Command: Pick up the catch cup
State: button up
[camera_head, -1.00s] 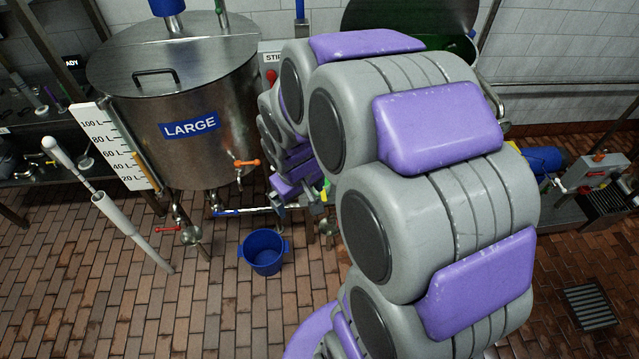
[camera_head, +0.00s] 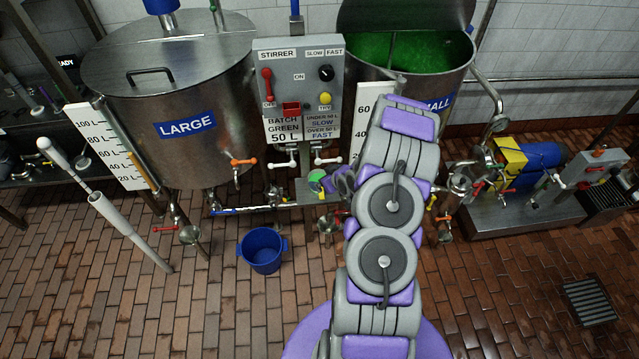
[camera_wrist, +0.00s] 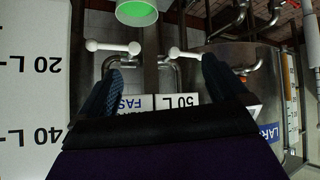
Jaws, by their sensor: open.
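The catch cup appears to be a small round cup (camera_head: 316,181) with a pale rim and green inside, on a small shelf below the stirrer panel. In the wrist view the cup (camera_wrist: 137,13) is at the top edge, partly cut off. My gripper (camera_head: 340,182) is just right of the cup in the head view, with its fingers partly hidden by my arm. In the wrist view my gripper (camera_wrist: 162,68) has its two dark fingers spread with nothing between them. The cup lies beyond the fingertips, apart from them.
White-handled valves (camera_head: 327,161) and pipes sit close above the cup. The stirrer panel (camera_head: 298,75) stands behind, between the large tank (camera_head: 165,140) and the small tank (camera_head: 452,85). A blue bucket (camera_head: 263,252) stands on the floor. A pump (camera_head: 525,165) is at right.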

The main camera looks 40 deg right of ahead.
jog(key=s+d+f+m+t, duration=0.2)
jog(key=s+d+f+t, duration=0.15)
jog(key=s+f, duration=0.4)
jog(key=shift+h, duration=0.4)
jog(key=b+x, duration=0.1)
jog(key=x, duration=0.3)
jog(key=b+x, duration=0.1)
jog(key=x, duration=0.4)
jog(key=b+x, duration=0.1)
jog(key=x, duration=0.3)
jog(key=shift+w+a+f, duration=0.2)
jog(key=shift+a+f, duration=0.1)
jog(key=shift+f, duration=0.1)
jog(key=shift+b+x, duration=0.95)
jog(key=shift+x, duration=1.95)
jog(key=shift+d+r, duration=0.1)
jog(key=shift+c, duration=0.4)
jog(key=c, duration=0.8)
jog(key=shift+c, duration=0.3)
